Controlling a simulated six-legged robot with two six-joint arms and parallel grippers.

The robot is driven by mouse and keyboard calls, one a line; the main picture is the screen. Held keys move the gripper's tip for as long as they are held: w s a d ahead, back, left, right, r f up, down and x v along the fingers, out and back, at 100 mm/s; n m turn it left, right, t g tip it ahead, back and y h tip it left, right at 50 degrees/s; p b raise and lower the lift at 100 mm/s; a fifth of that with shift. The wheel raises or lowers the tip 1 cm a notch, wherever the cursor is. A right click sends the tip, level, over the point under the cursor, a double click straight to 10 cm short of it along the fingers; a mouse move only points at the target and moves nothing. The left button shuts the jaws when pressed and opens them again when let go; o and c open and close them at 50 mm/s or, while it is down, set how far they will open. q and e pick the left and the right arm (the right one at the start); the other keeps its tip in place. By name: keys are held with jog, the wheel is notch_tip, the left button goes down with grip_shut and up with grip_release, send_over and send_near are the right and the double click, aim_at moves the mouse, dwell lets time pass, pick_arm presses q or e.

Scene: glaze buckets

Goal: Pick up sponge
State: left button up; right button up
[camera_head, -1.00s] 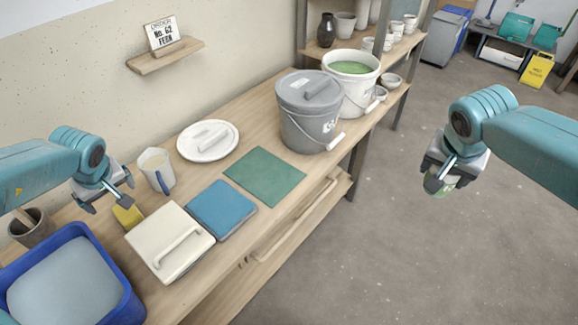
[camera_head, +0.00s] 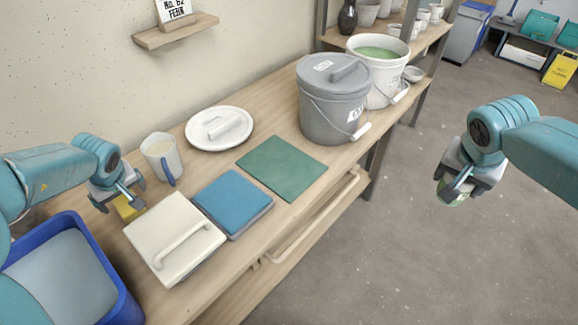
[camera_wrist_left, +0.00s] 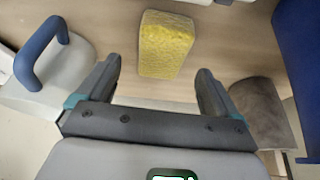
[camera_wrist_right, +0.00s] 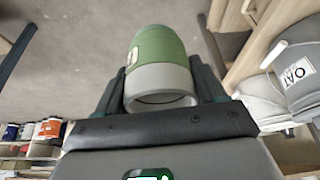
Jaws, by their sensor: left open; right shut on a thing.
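The yellow sponge (camera_head: 128,206) lies on the wooden table between the mug and the blue tub. It also shows in the left wrist view (camera_wrist_left: 166,44), ahead of the fingertips and roughly between their lines. My left gripper (camera_head: 121,203) is open and empty, close over the sponge; in the head view its fingers partly cover it. My right gripper (camera_head: 454,194) is out over the floor, right of the table. It is shut on a green and grey cylindrical object (camera_wrist_right: 160,62), which shows clearly in the right wrist view.
Farther along stand a white lid (camera_head: 236,140), a green mat (camera_head: 284,166), a grey bucket (camera_head: 330,115) and a white bucket (camera_head: 385,92).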

aim_at(126, 202)
pick_arm(q)
jog(key=b+x, duration=0.2)
jog(key=x, duration=0.3)
jog(key=shift+s+b, duration=0.1)
jog(key=shift+b, duration=0.2)
pick_arm(e)
notch_tip(126, 202, down, 3)
jog(key=shift+r, duration=0.1)
pick_arm(q)
jog(key=shift+s+r, duration=0.1)
jog(key=shift+r, duration=0.05)
pick_arm(e)
jog(key=shift+s+r, duration=0.1)
pick_arm(q)
jog(key=shift+p, duration=0.35)
pick_arm(e)
jog(key=shift+r, duration=0.25)
pick_arm(q)
jog(key=shift+f+p, duration=0.3)
jog(key=shift+p, duration=0.4)
pick_arm(e)
jog(key=shift+r, duration=0.65)
pick_arm(q)
jog(key=c, duration=1)
